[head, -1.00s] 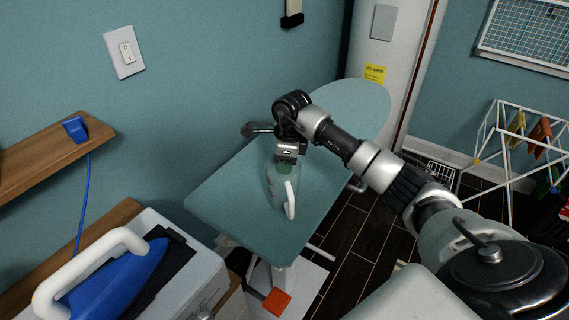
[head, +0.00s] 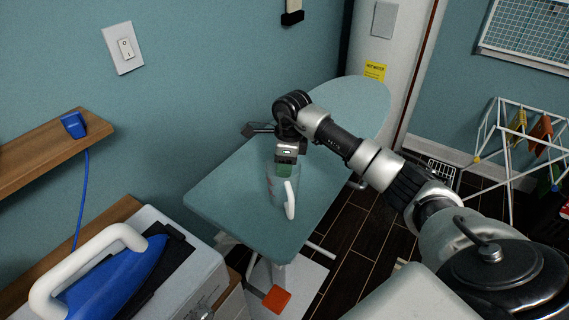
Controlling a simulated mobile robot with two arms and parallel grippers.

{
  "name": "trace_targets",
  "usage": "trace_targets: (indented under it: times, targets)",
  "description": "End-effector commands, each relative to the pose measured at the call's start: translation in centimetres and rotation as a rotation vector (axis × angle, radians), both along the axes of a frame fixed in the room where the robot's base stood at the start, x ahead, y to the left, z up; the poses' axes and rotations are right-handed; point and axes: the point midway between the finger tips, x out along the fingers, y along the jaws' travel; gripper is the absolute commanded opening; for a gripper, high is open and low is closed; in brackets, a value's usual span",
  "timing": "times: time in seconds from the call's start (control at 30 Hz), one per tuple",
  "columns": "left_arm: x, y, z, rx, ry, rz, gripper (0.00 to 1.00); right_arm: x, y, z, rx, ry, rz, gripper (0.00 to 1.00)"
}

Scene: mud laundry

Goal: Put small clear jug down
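The small clear jug (head: 281,192) is see-through with a white handle (head: 290,199). It appears upright over the teal ironing board (head: 230,205), near the board's front part. Its base looks to be on or very close to the surface; I cannot tell for sure whether it touches. My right gripper (head: 286,162) points down at the jug's top. The gripper's fingers and the jug's rim overlap, so whether the fingers are closed on it is hidden. My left gripper is not in view.
A blue iron with a white handle (head: 85,265) sits on a grey-white unit at lower left. A wooden shelf (head: 50,155) with a blue plug is on the left wall. The board's far end (head: 355,100) is clear. A white drying rack (head: 510,150) stands at right.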

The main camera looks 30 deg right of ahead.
Motion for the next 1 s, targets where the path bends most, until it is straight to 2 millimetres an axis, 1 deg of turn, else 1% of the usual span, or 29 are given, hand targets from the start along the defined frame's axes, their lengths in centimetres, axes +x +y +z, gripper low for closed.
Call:
trace_targets:
  times: [0.13,0.27,0.6,0.7,0.83,1.0]
  targets:
    - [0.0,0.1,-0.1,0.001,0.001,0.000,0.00,0.0,0.0,0.1,-0.001,0.001,0.000,0.39]
    - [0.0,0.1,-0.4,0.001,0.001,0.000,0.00,0.1,-0.3,1.4,-0.002,-0.005,0.000,0.39]
    - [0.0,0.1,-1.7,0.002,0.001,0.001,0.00,-0.1,-1.0,8.0,-0.002,-0.005,-0.001,0.39]
    - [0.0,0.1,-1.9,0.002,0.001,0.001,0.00,-0.1,-1.2,9.4,-0.002,-0.004,-0.001,0.39]
    - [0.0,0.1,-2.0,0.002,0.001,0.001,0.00,-0.2,-1.3,10.5,0.000,-0.001,0.000,0.39]
    - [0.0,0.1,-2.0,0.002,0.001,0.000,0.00,-0.2,-1.3,10.7,0.000,0.000,0.000,0.39]
